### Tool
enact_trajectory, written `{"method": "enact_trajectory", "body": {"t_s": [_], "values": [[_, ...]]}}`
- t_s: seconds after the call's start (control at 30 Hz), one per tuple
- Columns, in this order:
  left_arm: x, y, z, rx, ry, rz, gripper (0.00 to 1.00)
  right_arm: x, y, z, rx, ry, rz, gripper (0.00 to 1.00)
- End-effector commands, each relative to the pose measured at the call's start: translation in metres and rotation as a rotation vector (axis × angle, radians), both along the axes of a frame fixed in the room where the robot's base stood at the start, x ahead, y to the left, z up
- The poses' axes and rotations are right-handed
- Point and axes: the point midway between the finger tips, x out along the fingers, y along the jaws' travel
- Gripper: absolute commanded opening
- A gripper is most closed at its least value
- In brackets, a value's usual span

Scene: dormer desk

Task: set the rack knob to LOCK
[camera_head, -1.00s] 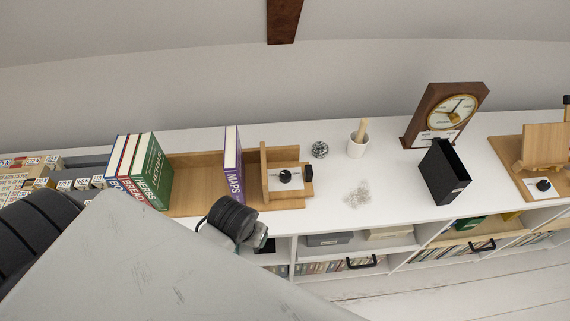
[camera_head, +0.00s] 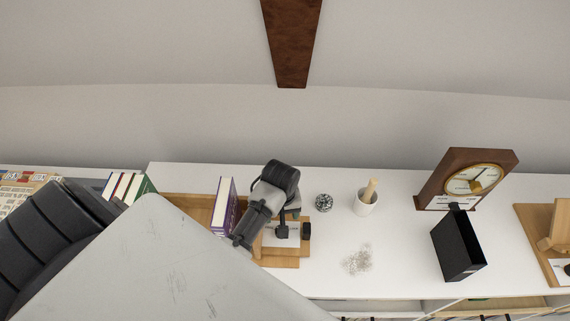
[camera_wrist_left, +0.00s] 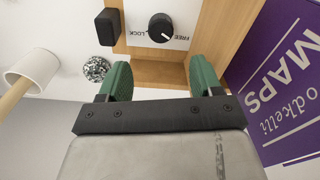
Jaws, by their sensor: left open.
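The rack knob (camera_wrist_left: 161,27) is a round black dial on a white plate on the wooden rack (camera_wrist_left: 218,30). Its white mark points to the lower right in the left wrist view, toward the word that seems to read FREE; LOCK is on the left. In the head view the knob (camera_head: 282,231) shows small, beside my left wrist. My left gripper (camera_wrist_left: 160,80) is open and empty, its green-padded fingers apart. It is over the rack, close to the knob and not around it. In the head view its fingertips are mostly hidden. My right gripper is not in view.
A purple MAPS book (camera_head: 223,206) stands left of the knob. A black block (camera_wrist_left: 108,27) is beside the plate. A speckled ball (camera_head: 324,202), a white cup (camera_head: 366,203), clear clips (camera_head: 357,260), a black holder (camera_head: 458,246) and a clock (camera_head: 468,181) are to the right.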

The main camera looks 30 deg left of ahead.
Motion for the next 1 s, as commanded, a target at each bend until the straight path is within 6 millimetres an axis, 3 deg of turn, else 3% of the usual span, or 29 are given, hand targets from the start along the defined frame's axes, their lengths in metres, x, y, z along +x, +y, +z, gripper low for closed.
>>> {"method": "enact_trajectory", "body": {"t_s": [0.1, 0.2, 0.37, 0.5, 0.67, 0.97, 1.0], "values": [[-0.002, 0.0, -0.02, 0.0, 0.006, -0.001, 0.65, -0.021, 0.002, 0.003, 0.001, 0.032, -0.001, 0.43], [-0.002, 0.0, -0.041, 0.0, 0.006, -0.002, 0.65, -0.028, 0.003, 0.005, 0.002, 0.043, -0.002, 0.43], [-0.001, 0.0, -0.07, -0.001, 0.004, -0.002, 0.65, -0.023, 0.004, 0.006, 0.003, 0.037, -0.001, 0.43], [-0.001, 0.0, -0.085, 0.0, 0.001, -0.002, 0.65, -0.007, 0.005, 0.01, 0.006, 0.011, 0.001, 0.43], [-0.001, 0.0, -0.094, 0.0, 0.001, -0.002, 0.65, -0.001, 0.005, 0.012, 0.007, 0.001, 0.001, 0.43], [-0.001, 0.0, -0.096, 0.001, -0.001, -0.003, 0.65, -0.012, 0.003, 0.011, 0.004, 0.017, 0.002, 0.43], [-0.001, 0.0, -0.096, 0.001, -0.001, -0.003, 0.6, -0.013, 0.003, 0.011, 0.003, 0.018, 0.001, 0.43]]}}
